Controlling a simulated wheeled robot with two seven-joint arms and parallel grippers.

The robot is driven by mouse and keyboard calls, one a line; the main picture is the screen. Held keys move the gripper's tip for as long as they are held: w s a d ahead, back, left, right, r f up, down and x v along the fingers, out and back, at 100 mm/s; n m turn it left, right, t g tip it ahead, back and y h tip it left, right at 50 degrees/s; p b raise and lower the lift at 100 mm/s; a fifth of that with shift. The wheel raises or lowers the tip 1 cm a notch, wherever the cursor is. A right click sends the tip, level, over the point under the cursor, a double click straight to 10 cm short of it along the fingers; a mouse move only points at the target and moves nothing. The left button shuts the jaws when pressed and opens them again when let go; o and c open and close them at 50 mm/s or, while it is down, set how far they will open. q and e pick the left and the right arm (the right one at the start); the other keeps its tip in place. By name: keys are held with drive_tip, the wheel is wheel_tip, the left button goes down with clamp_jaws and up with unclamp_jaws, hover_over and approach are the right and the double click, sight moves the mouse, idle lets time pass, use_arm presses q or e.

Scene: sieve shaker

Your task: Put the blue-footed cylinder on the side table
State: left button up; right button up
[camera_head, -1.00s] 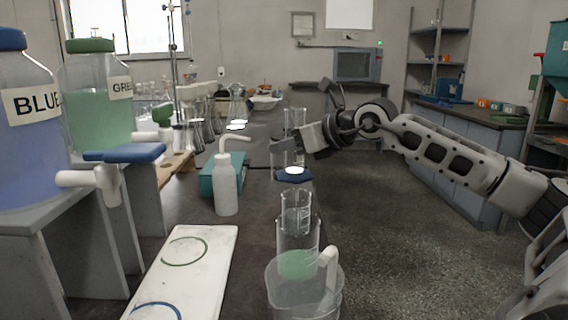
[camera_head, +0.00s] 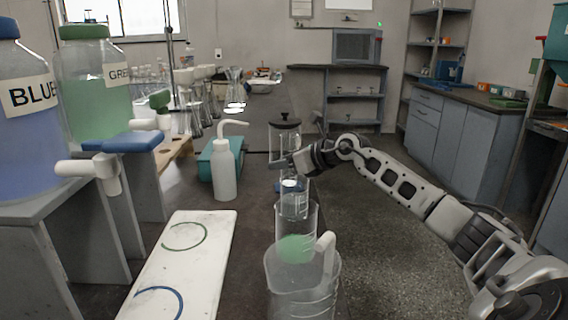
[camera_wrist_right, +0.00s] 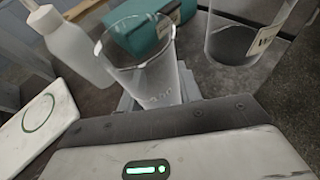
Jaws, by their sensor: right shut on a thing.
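The blue-footed cylinder is in my right gripper (camera_head: 287,164), which is shut on it. In the head view its blue foot (camera_head: 291,186) shows below the gripper, partly behind a clear beaker; I cannot tell if it touches the bench. Its clear body is hard to make out there. In the right wrist view the glass body (camera_wrist_right: 150,65) stands between the fingers, its spouted rim towards the camera. I cannot tell which surface is the side table. My left gripper is not in view.
A black-lidded jar (camera_head: 285,135) stands just behind the gripper. A clear beaker (camera_head: 294,207), a vessel with green contents (camera_head: 310,225) and a handled jug (camera_head: 300,295) stand in front. A wash bottle (camera_head: 223,175) is to the left. A blue-grey cabinet (camera_head: 455,130) stands right, across open floor.

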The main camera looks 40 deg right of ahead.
drive_tip(key=shift+r, duration=0.15)
drive_tip(key=o, duration=1.1)
drive_tip(key=shift+f, duration=0.2)
drive_tip(key=shift+r, duration=0.1)
